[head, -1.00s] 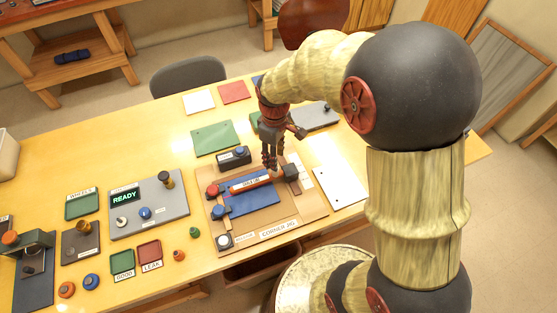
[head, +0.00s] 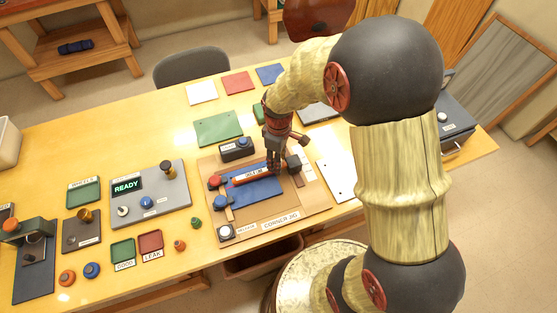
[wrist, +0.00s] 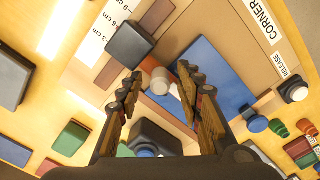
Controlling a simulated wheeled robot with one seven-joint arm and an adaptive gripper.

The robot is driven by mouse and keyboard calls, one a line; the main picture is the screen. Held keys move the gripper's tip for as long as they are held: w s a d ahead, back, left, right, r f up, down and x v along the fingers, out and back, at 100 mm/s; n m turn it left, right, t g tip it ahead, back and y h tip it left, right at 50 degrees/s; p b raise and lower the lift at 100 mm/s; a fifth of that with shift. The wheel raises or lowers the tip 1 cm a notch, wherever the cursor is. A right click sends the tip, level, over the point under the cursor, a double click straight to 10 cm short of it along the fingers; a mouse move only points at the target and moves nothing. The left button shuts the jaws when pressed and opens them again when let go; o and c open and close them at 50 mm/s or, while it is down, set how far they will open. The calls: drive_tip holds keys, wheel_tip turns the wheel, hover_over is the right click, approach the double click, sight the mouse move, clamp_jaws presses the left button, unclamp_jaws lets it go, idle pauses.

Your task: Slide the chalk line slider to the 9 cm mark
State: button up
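The dark block (wrist: 130,45), which looks like the slider, sits on a brown strip beside a white scale (wrist: 92,35) marked 3, 6 and 9 cm. It appears near the 3 and 6 cm marks; its exact reading I cannot tell. In the head view the block (head: 295,162) is just right of my gripper (head: 275,170). In the wrist view my gripper (wrist: 156,90) is open, its fingers apart. A pale round end (wrist: 160,80) shows between them, and the block lies just past the left fingertip. I see no contact with the block.
The brown corner jig board (head: 290,222) carries a blue plate (head: 238,208), an orange bar (head: 250,176) and a white release button (head: 225,232). A black box with a blue button (head: 237,148) stands behind. A READY panel (head: 180,205) is left; a white sheet (head: 340,182) lies right.

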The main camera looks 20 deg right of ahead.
clamp_jaws()
idle(0.5)
idle(0.4)
